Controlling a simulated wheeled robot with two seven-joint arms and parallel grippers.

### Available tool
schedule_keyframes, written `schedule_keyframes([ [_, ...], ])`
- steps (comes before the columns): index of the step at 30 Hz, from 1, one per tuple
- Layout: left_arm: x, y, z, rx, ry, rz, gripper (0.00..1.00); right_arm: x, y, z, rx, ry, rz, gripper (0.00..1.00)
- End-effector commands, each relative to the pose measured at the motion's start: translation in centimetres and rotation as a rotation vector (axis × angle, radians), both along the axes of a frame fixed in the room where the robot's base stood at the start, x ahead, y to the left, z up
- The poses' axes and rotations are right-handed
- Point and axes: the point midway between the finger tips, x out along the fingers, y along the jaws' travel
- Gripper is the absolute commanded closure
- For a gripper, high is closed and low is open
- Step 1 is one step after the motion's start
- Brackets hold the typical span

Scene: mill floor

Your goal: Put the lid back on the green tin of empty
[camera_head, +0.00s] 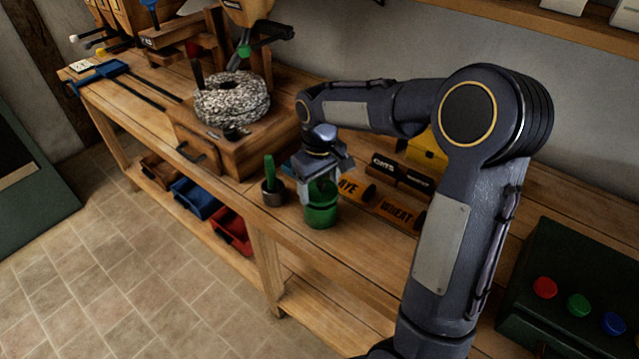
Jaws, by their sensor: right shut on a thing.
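The green tin (320,215) stands upright near the front edge of the wooden workbench. My right gripper (321,192) points down directly over the tin's top. Its fingers are shut on a green piece that looks like the lid (322,186). The fingers hide part of the lid and the tin's rim, so I cannot tell whether lid and tin touch. My left gripper is out of view.
A small dark pot with a green handle (270,185) stands just left of the tin. A millstone on a wooden box (232,98) stands further left. A dark button box (570,290) is at right.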

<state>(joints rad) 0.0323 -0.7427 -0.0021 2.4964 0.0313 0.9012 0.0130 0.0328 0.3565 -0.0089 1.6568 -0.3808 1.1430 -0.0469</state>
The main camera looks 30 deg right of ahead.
Motion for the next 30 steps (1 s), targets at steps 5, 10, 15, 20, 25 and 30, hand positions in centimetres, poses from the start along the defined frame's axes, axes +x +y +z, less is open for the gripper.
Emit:
schedule_keyframes([
  [5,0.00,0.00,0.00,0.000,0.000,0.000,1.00,0.01,0.01,-0.01,0.000,0.000,0.000,0.53],
  [10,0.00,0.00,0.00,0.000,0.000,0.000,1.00,0.01,0.01,-0.01,0.000,0.000,0.000,0.53],
  [15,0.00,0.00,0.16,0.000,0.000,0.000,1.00,0.01,0.01,0.01,0.000,0.000,0.000,0.53],
  [20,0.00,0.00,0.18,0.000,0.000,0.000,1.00,0.02,0.01,-0.06,0.000,-0.001,0.000,0.53],
  [25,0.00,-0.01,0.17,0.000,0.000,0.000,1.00,0.02,0.01,-0.06,0.000,-0.001,0.000,0.53],
  [30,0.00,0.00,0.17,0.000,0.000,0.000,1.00,0.01,0.01,-0.06,0.000,0.000,0.000,0.17],
])
